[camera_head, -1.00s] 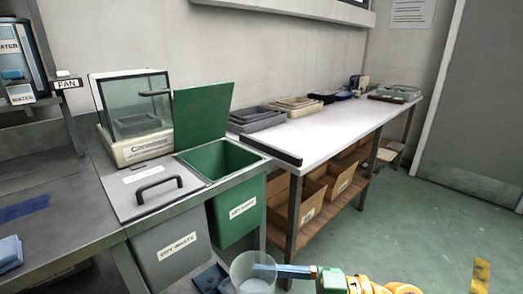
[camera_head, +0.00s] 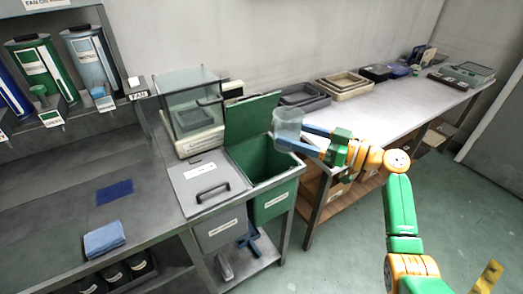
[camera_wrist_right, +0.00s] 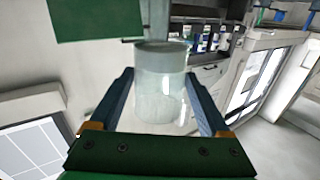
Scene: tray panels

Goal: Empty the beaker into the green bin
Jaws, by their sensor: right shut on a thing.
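A clear beaker (camera_head: 288,124) is held in my right gripper (camera_head: 302,137), its blue fingers on either side of it. The beaker is roughly upright in the head view, above the open green bin (camera_head: 270,201) near its back right. The bin's green lid (camera_head: 252,117) stands raised behind it. In the right wrist view the beaker (camera_wrist_right: 160,88) sits between the two fingers (camera_wrist_right: 165,100), with a pale, whitish lower part; I cannot tell exactly what is in it. My left gripper is not in view.
A grey bin with a closed, handled lid (camera_head: 205,182) is left of the green bin. A glass-sided balance (camera_head: 190,110) stands behind it. A blue cloth (camera_head: 104,239) lies on the left bench. The white table (camera_head: 390,105) at right holds several trays.

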